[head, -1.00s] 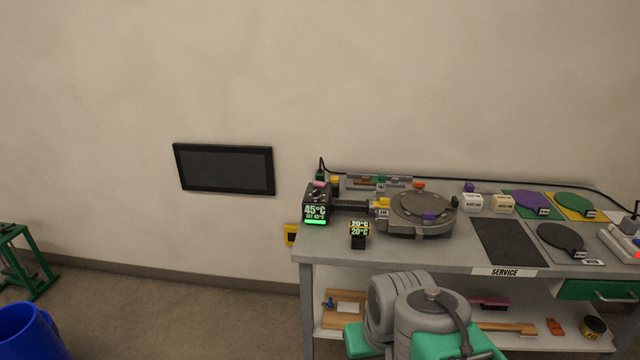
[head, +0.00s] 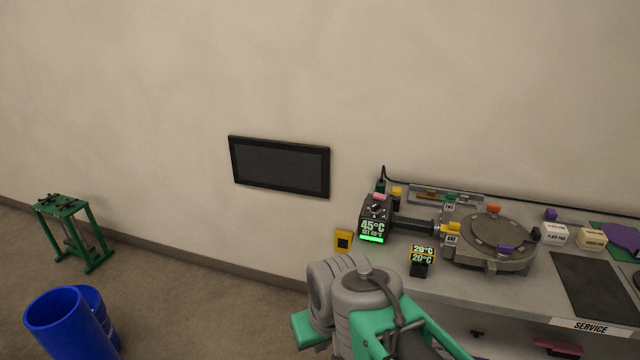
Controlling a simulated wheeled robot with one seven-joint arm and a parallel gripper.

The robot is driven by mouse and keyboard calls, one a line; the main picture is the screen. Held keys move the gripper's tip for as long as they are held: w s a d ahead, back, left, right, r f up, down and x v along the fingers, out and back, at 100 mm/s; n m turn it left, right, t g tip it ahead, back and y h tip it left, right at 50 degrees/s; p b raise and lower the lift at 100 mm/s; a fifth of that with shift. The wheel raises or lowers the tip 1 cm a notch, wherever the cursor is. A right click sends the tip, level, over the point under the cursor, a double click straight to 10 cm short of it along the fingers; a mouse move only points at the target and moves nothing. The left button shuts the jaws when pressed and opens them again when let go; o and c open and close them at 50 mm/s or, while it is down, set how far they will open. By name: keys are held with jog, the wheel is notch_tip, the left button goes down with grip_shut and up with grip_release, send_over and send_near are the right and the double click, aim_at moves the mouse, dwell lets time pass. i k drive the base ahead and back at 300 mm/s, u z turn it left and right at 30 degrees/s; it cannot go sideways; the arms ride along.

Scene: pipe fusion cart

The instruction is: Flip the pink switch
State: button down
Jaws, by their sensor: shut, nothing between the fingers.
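The pink switch (head: 379,196) is a small pink piece on top of the dark control box (head: 374,222), at the left end of the cart. The box's lit display reads 45°C above a green bar. The switch is small in the picture, and its exact position cannot be told. My grey and green arm links show at the bottom middle, in front of the cart's left end. My gripper is not in view.
The grey cart (head: 440,285) carries a round hot plate (head: 490,240), a small 20°C display (head: 422,257) and a dark mat (head: 596,285). A yellow box (head: 343,241) is beside the cart.

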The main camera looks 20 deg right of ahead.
aim_at(380, 197)
jog(key=u, duration=0.5)
jog(key=i, duration=2.2)
jog(key=z, duration=1.25)
jog(key=i, duration=0.95)
jog(key=z, duration=0.8)
